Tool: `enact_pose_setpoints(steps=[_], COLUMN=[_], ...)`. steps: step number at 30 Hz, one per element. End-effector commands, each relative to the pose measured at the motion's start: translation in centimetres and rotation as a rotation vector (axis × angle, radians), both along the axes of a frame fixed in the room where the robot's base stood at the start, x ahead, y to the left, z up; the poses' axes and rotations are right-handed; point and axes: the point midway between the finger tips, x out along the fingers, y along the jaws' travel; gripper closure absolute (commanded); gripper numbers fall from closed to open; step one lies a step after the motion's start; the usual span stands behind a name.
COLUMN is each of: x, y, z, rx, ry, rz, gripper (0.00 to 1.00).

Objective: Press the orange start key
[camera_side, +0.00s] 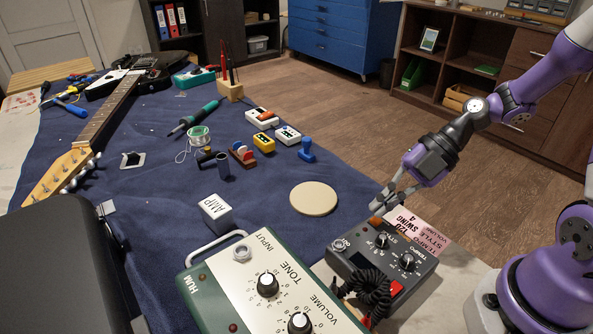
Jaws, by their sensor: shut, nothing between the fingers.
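A dark grey rhythm box (422,268) with STYLE and TEMPO knobs lies at the front right. An orange-red patch (396,288) shows at its near edge, partly behind a coiled black cable (372,290); I cannot tell whether it is the start key. No lettering is readable on it. I cannot tell whether the fingertips touch the box.
A green-and-cream amplifier panel (222,288) with knobs stands left of the box. A round cream disc (313,198) lies on the blue cloth (270,225) beyond it.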

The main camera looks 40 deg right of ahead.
Motion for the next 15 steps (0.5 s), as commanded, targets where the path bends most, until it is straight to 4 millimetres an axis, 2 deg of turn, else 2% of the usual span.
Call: enact_pose_setpoints(steps=[15], x=[-0.01], y=[0.0], z=[-0.92], rx=[0.0], ry=[0.0], rz=[0.0], gripper=[1.0])
